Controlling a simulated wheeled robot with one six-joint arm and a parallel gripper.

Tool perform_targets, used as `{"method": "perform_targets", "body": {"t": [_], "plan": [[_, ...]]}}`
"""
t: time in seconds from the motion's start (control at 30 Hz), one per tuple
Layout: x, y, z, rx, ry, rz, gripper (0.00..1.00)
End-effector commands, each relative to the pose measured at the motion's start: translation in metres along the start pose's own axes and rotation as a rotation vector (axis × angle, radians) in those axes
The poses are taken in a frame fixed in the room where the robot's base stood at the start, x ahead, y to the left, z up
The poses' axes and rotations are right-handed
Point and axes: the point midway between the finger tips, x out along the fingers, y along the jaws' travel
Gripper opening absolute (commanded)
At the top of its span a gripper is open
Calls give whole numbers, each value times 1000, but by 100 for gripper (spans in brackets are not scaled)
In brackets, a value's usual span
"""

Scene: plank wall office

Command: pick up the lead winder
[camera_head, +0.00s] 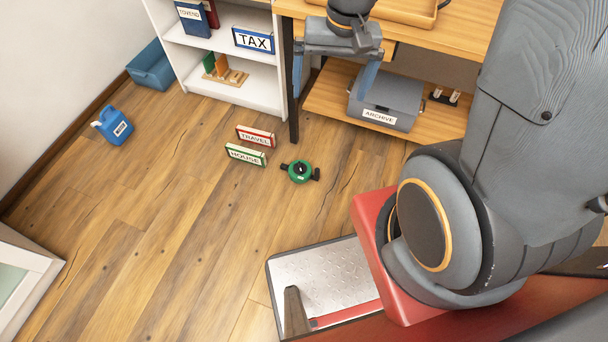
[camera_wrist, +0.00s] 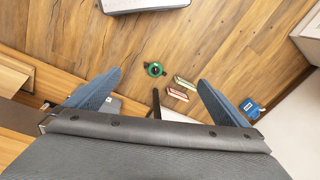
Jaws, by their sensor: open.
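The lead winder, taken to be the round green reel with black parts (camera_head: 299,171), lies on the wooden floor in front of the desk in the head view. It also shows in the wrist view (camera_wrist: 155,70), small and far off, between and beyond the fingers. My gripper (camera_head: 335,82) hangs near the desk's front edge, high above the floor. In the wrist view my gripper (camera_wrist: 155,92) has its two blue fingers wide apart with nothing between them. The reel is well apart from the gripper.
TRAVEL (camera_head: 256,136) and HOUSE (camera_head: 246,154) boxes stand left of the reel. A white shelf (camera_head: 225,72), a desk (camera_head: 445,35) and a grey ARCHIVE box (camera_head: 386,101) are behind. A blue jug (camera_head: 114,125) stands left. Floor in front of the reel is clear.

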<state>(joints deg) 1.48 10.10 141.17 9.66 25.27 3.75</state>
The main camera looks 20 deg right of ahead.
Motion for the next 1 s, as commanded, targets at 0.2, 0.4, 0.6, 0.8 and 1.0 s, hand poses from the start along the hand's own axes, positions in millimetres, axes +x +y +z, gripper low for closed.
{"method": "perform_targets", "body": {"t": [0.2,0.4,0.6,0.8,1.0], "plan": [[95,-3,-40,200,-37,-42,100],[172,-5,-73,381,-68,-77,100],[252,-5,-105,564,-98,-109,100],[335,-3,-136,747,-128,-137,100],[421,1,-165,931,-157,-160,100]]}}
